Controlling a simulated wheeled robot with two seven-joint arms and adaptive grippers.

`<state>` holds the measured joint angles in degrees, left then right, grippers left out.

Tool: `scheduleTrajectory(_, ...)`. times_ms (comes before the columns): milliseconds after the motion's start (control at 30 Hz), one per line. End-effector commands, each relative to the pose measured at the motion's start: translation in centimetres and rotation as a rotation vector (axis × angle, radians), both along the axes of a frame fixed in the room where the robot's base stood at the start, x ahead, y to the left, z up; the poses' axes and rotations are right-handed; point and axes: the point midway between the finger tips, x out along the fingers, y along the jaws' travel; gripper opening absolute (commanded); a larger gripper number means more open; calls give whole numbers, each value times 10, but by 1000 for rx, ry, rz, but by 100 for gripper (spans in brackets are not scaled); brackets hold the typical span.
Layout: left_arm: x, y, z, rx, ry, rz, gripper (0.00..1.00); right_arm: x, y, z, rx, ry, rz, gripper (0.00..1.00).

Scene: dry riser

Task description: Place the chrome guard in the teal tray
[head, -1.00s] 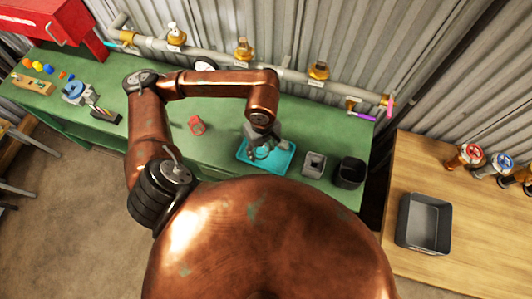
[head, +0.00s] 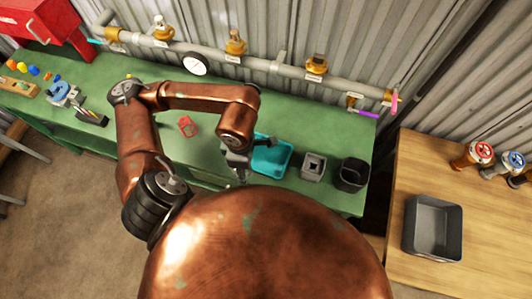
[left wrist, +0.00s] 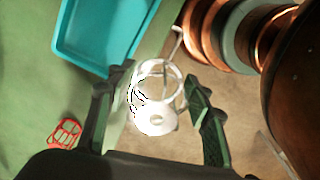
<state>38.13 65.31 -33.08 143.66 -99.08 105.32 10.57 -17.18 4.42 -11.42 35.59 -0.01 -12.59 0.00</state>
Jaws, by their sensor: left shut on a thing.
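The chrome guard (left wrist: 157,100), a shiny ring-shaped cage with a pale rounded part, is between the fingers of my left gripper (left wrist: 157,110) in the left wrist view. The gripper is shut on it. In the head view my left gripper (head: 238,172) is at the front left of the teal tray (head: 272,157), near the bench's front edge; the guard is hard to make out there. In the left wrist view the tray (left wrist: 103,40) is at the top left, its visible floor empty, and the guard is apart from it. My right gripper is not in view.
A red cage-like piece (head: 187,127) lies on the green bench (head: 150,115), left of the tray. A grey box (head: 313,166) and a black bin (head: 352,174) stand to its right. A pipe with brass valves (head: 235,42) runs along the back wall.

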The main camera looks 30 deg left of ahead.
Motion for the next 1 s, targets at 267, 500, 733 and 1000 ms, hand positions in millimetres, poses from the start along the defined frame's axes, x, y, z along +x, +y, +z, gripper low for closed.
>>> scheduleTrajectory(267, 34, 1, -17, -1, 6, 8, 22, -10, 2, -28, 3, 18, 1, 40)
scheduleTrajectory(500, 84, 3, -48, -1, 7, 5, 22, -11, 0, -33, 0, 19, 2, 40)
scheduleTrajectory(733, 110, 4, -79, 1, 4, 2, 22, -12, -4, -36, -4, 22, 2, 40)
scheduleTrajectory(1000, 124, 5, -95, 1, 4, 4, 22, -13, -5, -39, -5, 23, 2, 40)
